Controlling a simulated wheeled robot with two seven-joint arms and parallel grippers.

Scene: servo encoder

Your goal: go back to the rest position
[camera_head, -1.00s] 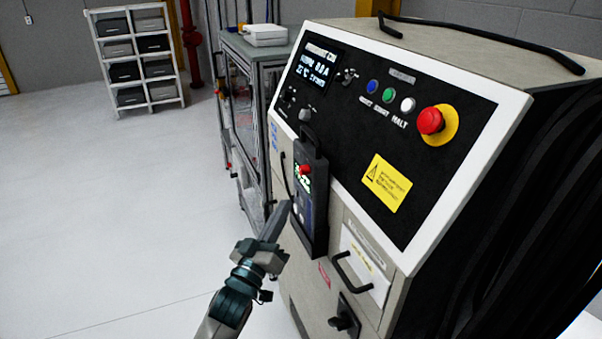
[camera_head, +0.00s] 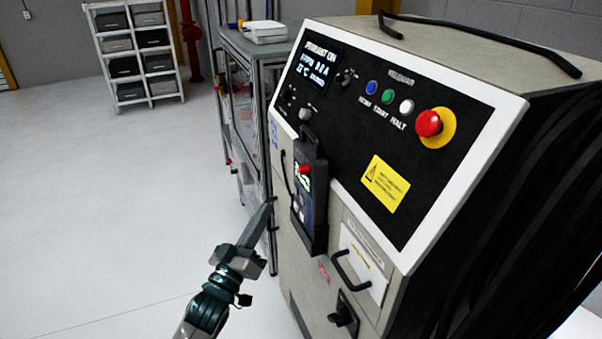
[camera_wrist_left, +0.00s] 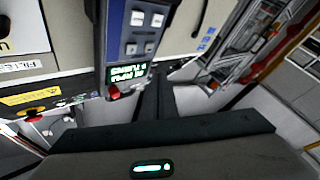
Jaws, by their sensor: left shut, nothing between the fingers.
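My left gripper (camera_head: 268,206) is in the lower middle of the head view, to the left of the machine cabinet (camera_head: 317,277). Its fingers are together, with nothing between them, and they point up and to the right. The shut fingers also show in the left wrist view (camera_wrist_left: 158,92), beside the hanging pendant (camera_wrist_left: 132,35). In the head view the pendant (camera_head: 312,215) hangs on the cabinet front, to the right of the fingertips, with a small gap between. My right gripper is not in view.
The sloped control panel (camera_head: 340,125) carries buttons and a red emergency stop (camera_head: 429,123). A drawer handle (camera_head: 345,270) and a black knob (camera_head: 343,318) stick out below. A framed workbench (camera_head: 245,120) and a shelf rack (camera_head: 138,50) stand behind. The floor at left is clear.

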